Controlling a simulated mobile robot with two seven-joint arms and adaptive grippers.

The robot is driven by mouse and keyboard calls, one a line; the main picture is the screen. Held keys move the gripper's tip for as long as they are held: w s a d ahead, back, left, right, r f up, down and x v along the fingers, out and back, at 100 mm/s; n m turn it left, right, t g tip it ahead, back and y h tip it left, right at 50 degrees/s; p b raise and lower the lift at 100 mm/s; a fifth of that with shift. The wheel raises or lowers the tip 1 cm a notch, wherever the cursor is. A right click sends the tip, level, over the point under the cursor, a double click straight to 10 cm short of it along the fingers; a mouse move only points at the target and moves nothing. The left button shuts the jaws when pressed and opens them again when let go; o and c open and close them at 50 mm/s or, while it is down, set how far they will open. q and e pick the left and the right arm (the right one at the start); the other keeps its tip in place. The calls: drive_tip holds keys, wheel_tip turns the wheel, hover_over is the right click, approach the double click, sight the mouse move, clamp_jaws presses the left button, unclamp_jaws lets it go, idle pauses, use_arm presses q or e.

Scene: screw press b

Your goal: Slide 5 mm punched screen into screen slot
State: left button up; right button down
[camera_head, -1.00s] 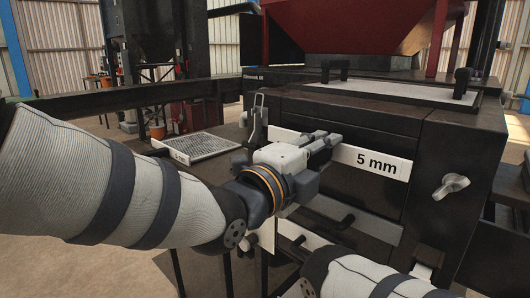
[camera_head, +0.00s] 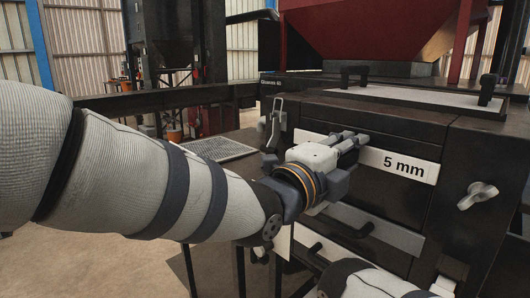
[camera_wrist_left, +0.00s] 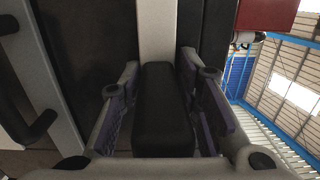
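The 5 mm punched screen shows its white labelled front strip (camera_head: 408,167) across the upper front of the dark press. Its mesh is not visible; the strip lies at the press face, and I cannot tell whether it is fully flush. My left gripper (camera_head: 350,142) is at the left part of this strip. In the left wrist view, its two fingers flank a dark bar handle (camera_wrist_left: 163,115) in front of the white strip. The fingers are close to the bar, but contact is unclear. My right gripper is out of view; part of my right arm shows at the bottom.
A grey mesh screen (camera_head: 222,149) lies on a surface left of the press, partly behind my left arm. A wing nut (camera_head: 478,195) sticks out at the right of the press front. A lower pale strip (camera_head: 395,236) and dark handles are below. A latch (camera_head: 276,122) stands at the left corner.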

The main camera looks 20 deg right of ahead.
use_arm(q)
drive_tip(key=shift+o, duration=1)
drive_tip(key=shift+f, duration=0.1)
drive_tip(key=v, duration=1.2)
